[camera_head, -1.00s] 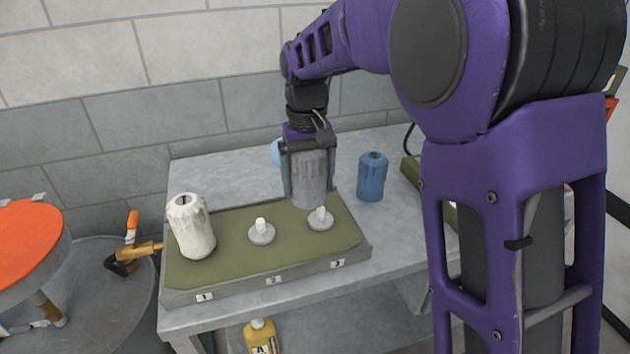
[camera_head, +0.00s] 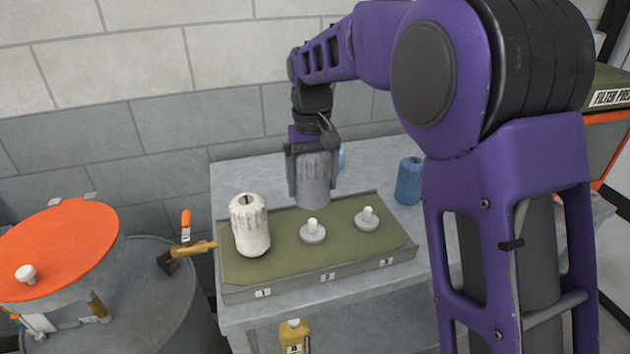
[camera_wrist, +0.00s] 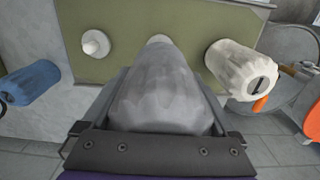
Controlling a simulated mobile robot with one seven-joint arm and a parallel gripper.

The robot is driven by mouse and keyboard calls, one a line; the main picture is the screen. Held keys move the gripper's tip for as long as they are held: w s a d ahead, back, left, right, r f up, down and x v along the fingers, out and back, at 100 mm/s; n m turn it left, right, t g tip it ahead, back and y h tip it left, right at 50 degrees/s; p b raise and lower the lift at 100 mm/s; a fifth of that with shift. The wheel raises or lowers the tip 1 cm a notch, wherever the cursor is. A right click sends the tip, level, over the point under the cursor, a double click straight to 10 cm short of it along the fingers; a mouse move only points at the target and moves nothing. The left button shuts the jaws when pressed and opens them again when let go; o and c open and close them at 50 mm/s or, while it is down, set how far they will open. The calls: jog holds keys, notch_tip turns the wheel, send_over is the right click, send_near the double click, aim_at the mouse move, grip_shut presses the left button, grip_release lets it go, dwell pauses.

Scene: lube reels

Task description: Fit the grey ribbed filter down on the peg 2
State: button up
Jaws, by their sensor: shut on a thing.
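The grey ribbed filter (camera_head: 314,182) is held upright in my gripper (camera_head: 312,178), which is shut on it. It hangs above the tray's back part, just behind and above peg 2 (camera_head: 313,232), apart from it. Peg 2 is a white stub on a round grey base, behind the label 2, and stands bare. In the wrist view the filter (camera_wrist: 165,95) fills the middle and mostly hides that peg. Peg 3 (camera_head: 367,219) is also bare, to the right. A white filter (camera_head: 250,226) sits at position 1 on the green tray (camera_head: 275,272).
A blue filter (camera_head: 409,180) stands on the grey table to the right of the tray. A light-blue thing shows partly behind my gripper. A yellow bottle (camera_head: 294,337) is below the table. A drum with an orange lid (camera_head: 55,245) stands at the left.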

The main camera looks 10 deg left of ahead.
jog(key=shift+f, duration=0.1)
dwell(0.4)
jog(key=b, duration=0.3)
send_over(313, 220)
jog(key=shift+f, duration=2.3)
jog(key=shift+f+b, duration=0.9)
jog(key=shift+f, duration=1.55)
jog(key=o, duration=1.2)
jog(key=shift+o, duration=0.2)
notch_tip(313, 220, up, 17)
jog(key=p, duration=0.2)
jog(key=shift+r+p, duration=0.2)
jog(key=shift+p, duration=0.15)
jog(key=shift+s, duration=0.1)
